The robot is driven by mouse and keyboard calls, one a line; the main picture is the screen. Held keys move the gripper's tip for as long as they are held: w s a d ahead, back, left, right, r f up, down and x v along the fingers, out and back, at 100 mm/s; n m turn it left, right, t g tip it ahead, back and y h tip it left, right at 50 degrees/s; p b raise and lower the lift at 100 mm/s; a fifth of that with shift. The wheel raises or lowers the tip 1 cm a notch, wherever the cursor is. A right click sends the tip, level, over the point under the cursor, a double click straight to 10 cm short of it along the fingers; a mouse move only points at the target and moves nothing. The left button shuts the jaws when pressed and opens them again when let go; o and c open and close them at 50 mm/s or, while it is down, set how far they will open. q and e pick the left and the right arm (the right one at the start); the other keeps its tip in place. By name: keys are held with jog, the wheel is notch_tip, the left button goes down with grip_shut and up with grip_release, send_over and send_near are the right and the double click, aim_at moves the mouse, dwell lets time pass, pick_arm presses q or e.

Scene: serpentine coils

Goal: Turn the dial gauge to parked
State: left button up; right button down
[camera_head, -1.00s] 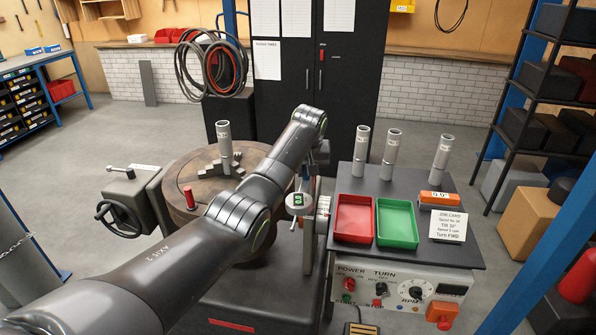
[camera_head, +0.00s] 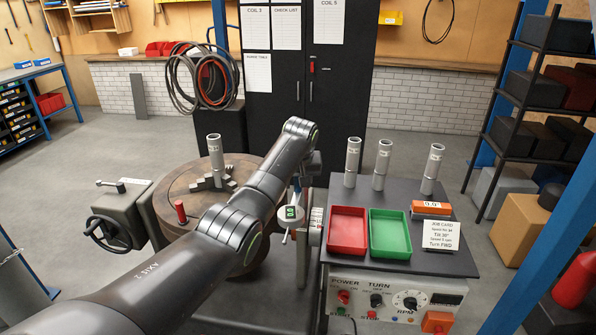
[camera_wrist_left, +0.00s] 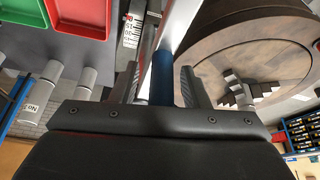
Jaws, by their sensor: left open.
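The dial gauge (camera_head: 290,213) is a small pale round unit with a dark display and green digits. It sits between the round turntable (camera_head: 165,205) and the control cabinet, with a thin pale lever below it. My left gripper (camera_head: 298,188) hangs just above and behind the gauge, partly hidden by my arm. In the left wrist view my left gripper (camera_wrist_left: 160,84) is open, with a blue sleeve (camera_wrist_left: 163,78) and a silver rod between its fingers. I cannot tell if the fingers touch the sleeve. The gauge face is not clear in the wrist view.
A red tray (camera_head: 347,232) and a green tray (camera_head: 390,234) lie on the cabinet top, with several grey cylinders behind. A graduated scale (camera_wrist_left: 130,30) is beside the gripper. A three-jaw chuck with a cylinder (camera_head: 216,152) stands on the turntable. A handwheel (camera_head: 108,228) is at left.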

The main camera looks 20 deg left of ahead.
pick_arm(q)
jog(key=v, duration=1.7)
